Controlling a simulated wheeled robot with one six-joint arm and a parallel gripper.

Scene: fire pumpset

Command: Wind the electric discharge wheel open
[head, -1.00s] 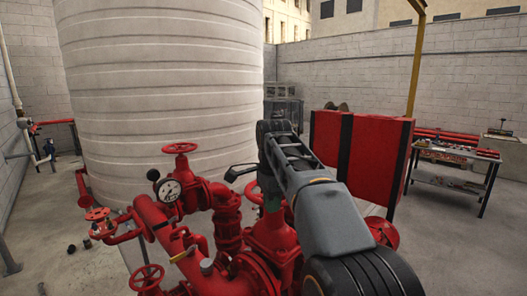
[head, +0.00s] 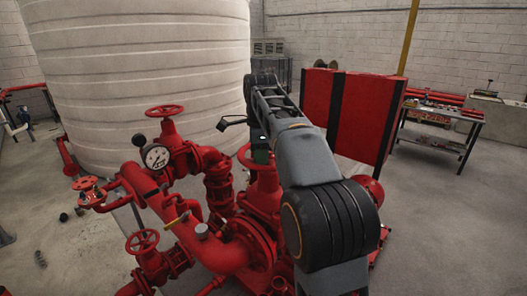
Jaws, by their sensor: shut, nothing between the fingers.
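A red handwheel (head: 244,155) sits on top of a red valve (head: 262,195) in the middle of the pumpset, partly hidden behind my arm. My gripper (head: 261,158) points down at this wheel, its dark end in front of the rim. It is shut with nothing held; whether it touches the wheel I cannot tell. Other red handwheels show: one upright-stemmed wheel (head: 165,110) further left, a small one (head: 142,240) at the lower left and another (head: 88,183) at the far left. No label shows which is the electric discharge wheel.
A pressure gauge (head: 156,156) stands among red pipes (head: 150,192). A large pale tank (head: 135,70) rises behind. A red cabinet (head: 350,115) and a workbench (head: 440,125) stand at the right. The concrete floor (head: 445,220) is clear at the right.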

